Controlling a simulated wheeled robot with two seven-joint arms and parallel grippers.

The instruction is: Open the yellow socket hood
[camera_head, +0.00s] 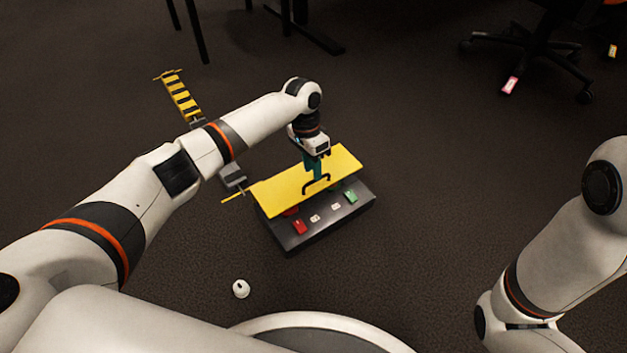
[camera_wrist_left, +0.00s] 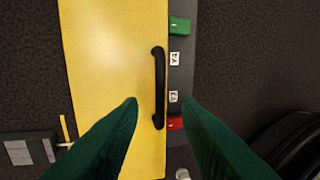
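The yellow socket hood (camera_head: 276,193) is a flat yellow plate over the back part of a dark panel box (camera_head: 327,228). A black bar handle (camera_head: 317,186) sits near its front edge. In the left wrist view the hood (camera_wrist_left: 108,60) fills the left half, and the handle (camera_wrist_left: 159,88) runs along its edge. My left gripper (camera_head: 316,178) is above the hood at the handle. In the wrist view its green fingers (camera_wrist_left: 161,100) are apart, one on each side of the handle. Contact with the handle cannot be told. My right arm shows, but its gripper is not visible.
The panel front carries a red block (camera_head: 299,227), a green block (camera_head: 350,196) and small white labels. A yellow-black striped bar (camera_head: 180,96) stands behind at left. A white round object (camera_head: 240,289) lies in front. An office chair (camera_head: 530,45) is far right; floor right of the panel is clear.

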